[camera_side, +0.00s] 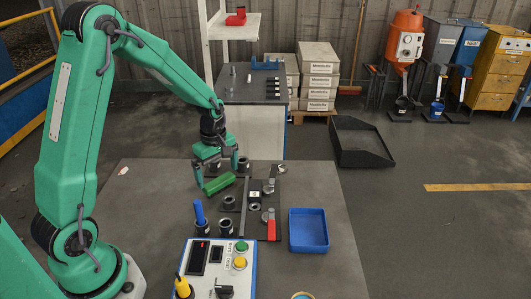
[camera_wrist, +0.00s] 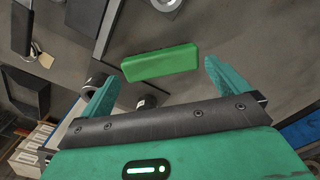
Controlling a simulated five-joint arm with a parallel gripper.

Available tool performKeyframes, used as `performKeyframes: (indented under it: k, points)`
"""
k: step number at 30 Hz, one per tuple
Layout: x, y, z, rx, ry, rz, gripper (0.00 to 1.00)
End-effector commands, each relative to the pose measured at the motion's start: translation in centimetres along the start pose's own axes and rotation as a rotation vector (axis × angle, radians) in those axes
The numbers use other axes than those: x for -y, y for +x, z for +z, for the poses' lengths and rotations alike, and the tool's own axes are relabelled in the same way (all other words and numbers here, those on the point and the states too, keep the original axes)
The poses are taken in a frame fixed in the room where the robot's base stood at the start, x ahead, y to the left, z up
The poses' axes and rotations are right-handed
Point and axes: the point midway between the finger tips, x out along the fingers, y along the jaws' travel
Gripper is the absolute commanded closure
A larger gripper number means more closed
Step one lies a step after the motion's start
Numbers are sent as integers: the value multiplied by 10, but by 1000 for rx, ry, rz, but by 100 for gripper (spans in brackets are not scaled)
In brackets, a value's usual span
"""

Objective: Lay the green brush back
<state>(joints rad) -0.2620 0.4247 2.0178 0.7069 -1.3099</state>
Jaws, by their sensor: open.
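The green brush (camera_side: 218,184) lies on the grey table just below my gripper (camera_side: 210,172) in the side view. In the wrist view the green brush (camera_wrist: 160,62) shows as a green block a little beyond the space between my fingertips. My gripper (camera_wrist: 160,80) is open and empty, its two teal fingers apart on either side. I cannot tell whether a finger touches the brush.
Dark round fittings (camera_side: 227,202) and a dark plate with red-handled tools (camera_side: 271,224) stand right of the brush. A blue-handled tool (camera_side: 199,214) stands upright in front. A blue tray (camera_side: 309,230) is at right, a control box (camera_side: 215,268) at the front.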

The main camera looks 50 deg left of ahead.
Motion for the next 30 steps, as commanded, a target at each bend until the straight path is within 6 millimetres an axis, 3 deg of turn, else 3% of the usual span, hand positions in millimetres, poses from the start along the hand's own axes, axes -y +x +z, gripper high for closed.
performKeyframes:
  k: [9, 15, 30]
  points:
    - [-1, -54, 0, -1, 0, 5, 0]
    - [-1, -74, 0, -1, 0, 3, 0]
    - [0, -82, 0, 0, 0, 1, 0]
